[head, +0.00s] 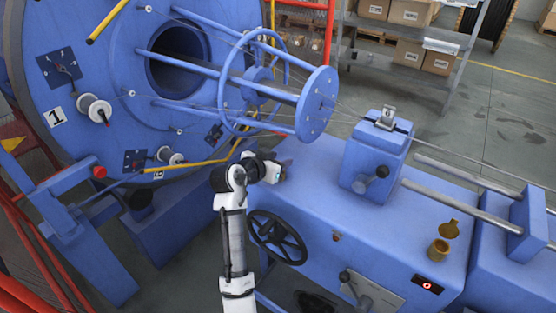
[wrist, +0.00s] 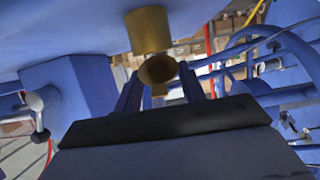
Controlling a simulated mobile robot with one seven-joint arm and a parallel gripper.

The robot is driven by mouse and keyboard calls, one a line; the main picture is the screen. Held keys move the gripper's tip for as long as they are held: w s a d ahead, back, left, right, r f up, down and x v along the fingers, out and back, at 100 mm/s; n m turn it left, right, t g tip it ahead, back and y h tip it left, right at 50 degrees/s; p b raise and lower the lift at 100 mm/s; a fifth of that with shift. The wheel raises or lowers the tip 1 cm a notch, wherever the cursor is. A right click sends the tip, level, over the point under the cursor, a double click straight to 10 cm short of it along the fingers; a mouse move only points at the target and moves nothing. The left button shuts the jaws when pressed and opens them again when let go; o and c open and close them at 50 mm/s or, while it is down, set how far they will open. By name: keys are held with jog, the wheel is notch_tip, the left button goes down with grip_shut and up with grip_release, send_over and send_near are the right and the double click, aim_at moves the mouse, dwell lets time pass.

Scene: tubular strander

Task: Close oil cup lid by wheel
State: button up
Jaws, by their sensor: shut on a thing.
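In the wrist view, a brass oil cup (wrist: 149,30) stands on the blue machine surface, which appears at the top of that view. Its round brass lid (wrist: 158,69) shows below the cup, tilted open, with a small tab toward me. My gripper (wrist: 160,90) is shut on the lid, one dark finger on each side. In the head view my gripper (head: 282,172) is low over the left end of the blue bed, behind the black handwheel (head: 277,237); this oil cup is hidden there by my gripper.
A second brass oil cup (head: 438,250) with its lid (head: 450,229) standing open is at the right of the bed. The blue cage with its end disc (head: 316,104) hangs above my gripper. A blue block with a lever (head: 376,176) stands to the right.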

jog(key=shift+f+b, duration=0.15)
jog(key=shift+b, duration=0.25)
jog(key=f+t+b, duration=0.1)
jog(key=b, duration=0.2)
jog(key=shift+s+a+h, duration=0.1)
jog(key=shift+h, duration=0.2)
jog(key=b, duration=0.2)
jog(key=t+h+b, duration=0.1)
jog(key=b, duration=0.2)
jog(key=shift+s+a+f, duration=0.1)
jog(key=shift+s+f, duration=0.05)
jog(key=shift+f, duration=0.15)
jog(key=t+h+b, duration=0.1)
jog(key=t+b, duration=0.1)
jog(key=b, duration=0.4)
jog(key=shift+s+a+f, duration=0.1)
jog(key=shift+s+f, duration=0.05)
jog(key=shift+t+h+b, duration=0.3)
jog(key=shift+b, duration=0.5)
jog(key=shift+r+b, duration=0.2)
jog(key=shift+b, duration=0.4)
jog(key=o, duration=1)
